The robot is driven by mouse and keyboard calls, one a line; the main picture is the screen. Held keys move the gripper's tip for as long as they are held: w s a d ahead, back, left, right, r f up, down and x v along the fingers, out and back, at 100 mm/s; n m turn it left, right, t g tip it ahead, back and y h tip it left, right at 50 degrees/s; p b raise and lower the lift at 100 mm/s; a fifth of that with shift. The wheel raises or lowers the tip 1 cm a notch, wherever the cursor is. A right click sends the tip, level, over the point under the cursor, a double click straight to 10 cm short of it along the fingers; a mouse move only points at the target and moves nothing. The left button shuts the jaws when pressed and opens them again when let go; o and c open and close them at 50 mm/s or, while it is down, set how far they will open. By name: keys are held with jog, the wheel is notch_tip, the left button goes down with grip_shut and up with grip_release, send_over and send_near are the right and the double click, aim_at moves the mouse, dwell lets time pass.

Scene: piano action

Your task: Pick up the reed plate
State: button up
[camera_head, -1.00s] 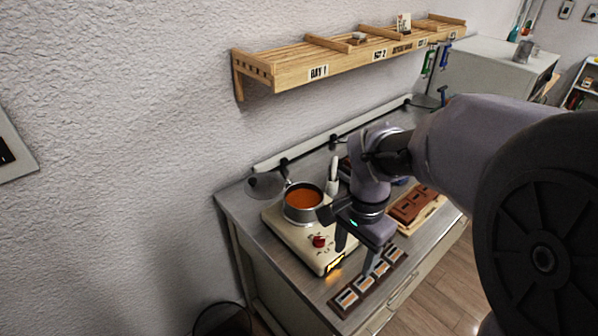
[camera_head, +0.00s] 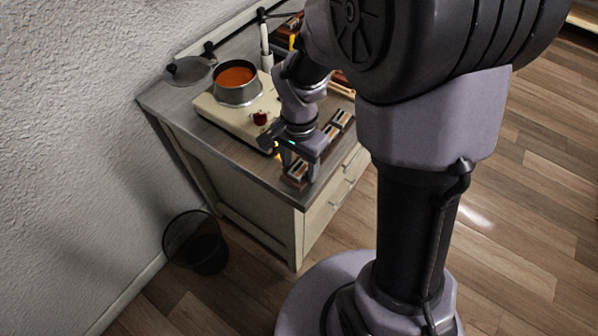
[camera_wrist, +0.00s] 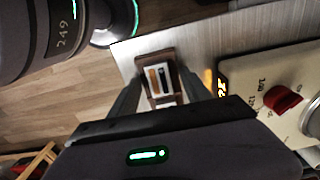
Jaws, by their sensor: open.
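A reed plate (camera_wrist: 158,80), pale with an orange strip and a dark strip, sits in a brown rack (camera_wrist: 171,58) in the wrist view. My gripper (camera_wrist: 162,92) is open, with its two fingers on either side of the plate and rack end as seen from the wrist. I cannot tell how far above the plate the fingertips are. In the head view my gripper (camera_head: 297,160) is over the front end of the rack and partly hides that plate. More plates (camera_head: 340,118) show in the rack behind it.
A cream hot plate (camera_head: 212,108) with a red knob (camera_head: 260,118) stands close beside the rack, bearing a pot (camera_head: 237,96) of orange liquid. A pale upright tool (camera_head: 266,50) stands behind. A black bin (camera_head: 196,243) is on the floor left of the cabinet.

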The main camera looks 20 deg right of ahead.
jog(key=shift+r, duration=0.15)
grip_shut()
